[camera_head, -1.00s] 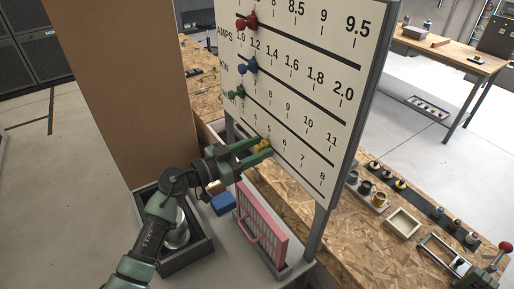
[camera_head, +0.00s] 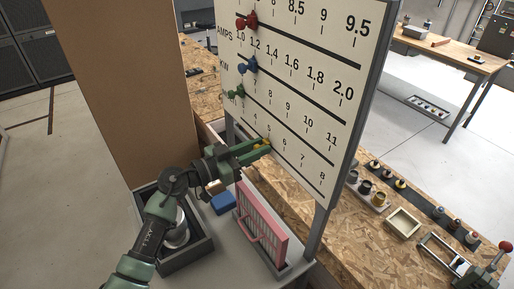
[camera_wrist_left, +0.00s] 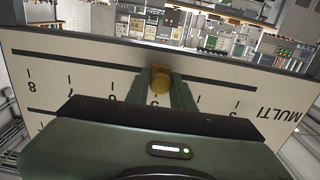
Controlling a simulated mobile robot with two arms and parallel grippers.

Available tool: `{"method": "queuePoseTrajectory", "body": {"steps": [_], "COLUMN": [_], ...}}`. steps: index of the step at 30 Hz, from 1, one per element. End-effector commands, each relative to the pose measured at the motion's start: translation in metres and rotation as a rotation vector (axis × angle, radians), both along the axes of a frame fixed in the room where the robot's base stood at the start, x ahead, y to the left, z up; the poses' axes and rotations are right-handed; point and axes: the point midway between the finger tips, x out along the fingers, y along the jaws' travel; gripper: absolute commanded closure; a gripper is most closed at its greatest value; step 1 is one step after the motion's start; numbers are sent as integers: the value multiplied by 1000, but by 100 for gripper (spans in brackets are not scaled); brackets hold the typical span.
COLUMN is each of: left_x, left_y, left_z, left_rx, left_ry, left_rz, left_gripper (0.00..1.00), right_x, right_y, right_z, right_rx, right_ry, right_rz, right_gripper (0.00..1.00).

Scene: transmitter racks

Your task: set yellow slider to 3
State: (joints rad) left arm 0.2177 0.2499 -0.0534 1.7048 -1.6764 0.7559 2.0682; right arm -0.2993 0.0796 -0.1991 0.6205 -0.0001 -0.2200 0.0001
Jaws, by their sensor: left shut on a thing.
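The yellow slider (camera_head: 266,141) sits on the lowest scale of the upright white panel (camera_head: 330,120), close to the 5 mark. It also shows in the left wrist view (camera_wrist_left: 161,82), in front of the dark slot, where the panel appears upside down. My left gripper (camera_head: 264,145) reaches in from the left and is shut on the yellow slider, with one finger on each side. In the left wrist view the fingers (camera_wrist_left: 162,90) cover the marks around 5. My right gripper is not in view.
Red (camera_head: 246,20), blue (camera_head: 247,65) and green (camera_head: 236,92) sliders stick out on the scales above. A pink rack (camera_head: 262,228) stands below the panel beside a blue block (camera_head: 223,203). A dark open box (camera_head: 190,256) lies under my left arm.

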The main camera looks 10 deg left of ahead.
Motion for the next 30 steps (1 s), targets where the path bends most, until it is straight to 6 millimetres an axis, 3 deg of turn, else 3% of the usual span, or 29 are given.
{"method": "queuePoseTrajectory", "body": {"steps": [22,26,30], "left_x": [1,15,43], "left_y": [1,14,43], "left_z": [0,0,0], "left_rx": [1,4,5], "left_ry": [1,3,2], "left_rz": [0,-1,2], "left_gripper": [100,100,100], "right_x": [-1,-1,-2], "right_y": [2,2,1], "right_z": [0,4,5], "right_rx": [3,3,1], "right_ry": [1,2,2], "right_rz": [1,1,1], "right_gripper": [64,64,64]}}
